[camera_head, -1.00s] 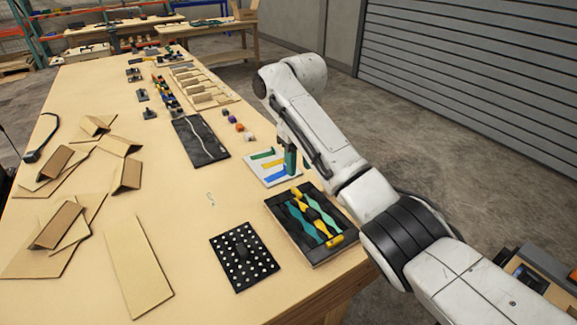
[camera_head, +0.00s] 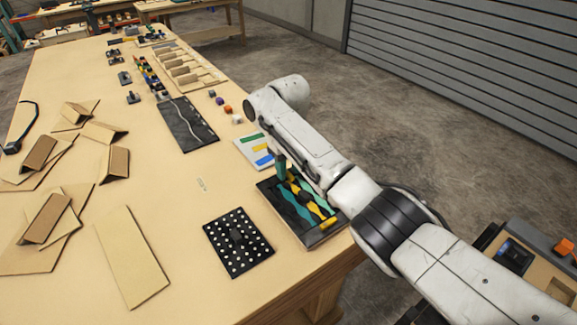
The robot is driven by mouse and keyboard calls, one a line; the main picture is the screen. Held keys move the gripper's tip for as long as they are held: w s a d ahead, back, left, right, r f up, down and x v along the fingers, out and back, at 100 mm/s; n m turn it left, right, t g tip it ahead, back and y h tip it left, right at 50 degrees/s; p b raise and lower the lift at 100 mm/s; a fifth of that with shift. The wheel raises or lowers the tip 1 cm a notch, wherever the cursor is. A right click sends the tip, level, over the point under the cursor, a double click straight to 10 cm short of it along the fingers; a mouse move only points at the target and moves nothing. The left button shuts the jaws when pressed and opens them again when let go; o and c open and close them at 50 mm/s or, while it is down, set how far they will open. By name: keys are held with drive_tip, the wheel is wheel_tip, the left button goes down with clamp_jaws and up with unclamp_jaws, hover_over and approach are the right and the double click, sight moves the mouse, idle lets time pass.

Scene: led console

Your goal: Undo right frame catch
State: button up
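A shallow black tray (camera_head: 277,212) with a wooden rim holds teal and yellow pieces, near the right table edge. A short yellow piece (camera_head: 328,223) lies at its near right corner. I cannot tell which part is the right frame catch; the arm covers part of the tray's right side. My gripper (camera_head: 281,168) points down over the tray's far edge, beside the white panel (camera_head: 244,151) with green, yellow and blue bars. Its teal-green tip is small and partly hidden, so I cannot tell whether it is open or holds anything, or whether it touches the tray.
A black board with white dots (camera_head: 238,243) lies left of the tray. A black panel with a wavy line (camera_head: 187,123) and small coloured blocks (camera_head: 228,109) lie farther back. Folded cardboard pieces (camera_head: 46,217) cover the left.

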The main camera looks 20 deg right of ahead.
drive_tip(key=shift+f, duration=0.2)
drive_tip(key=shift+c, duration=0.2)
clamp_jaws()
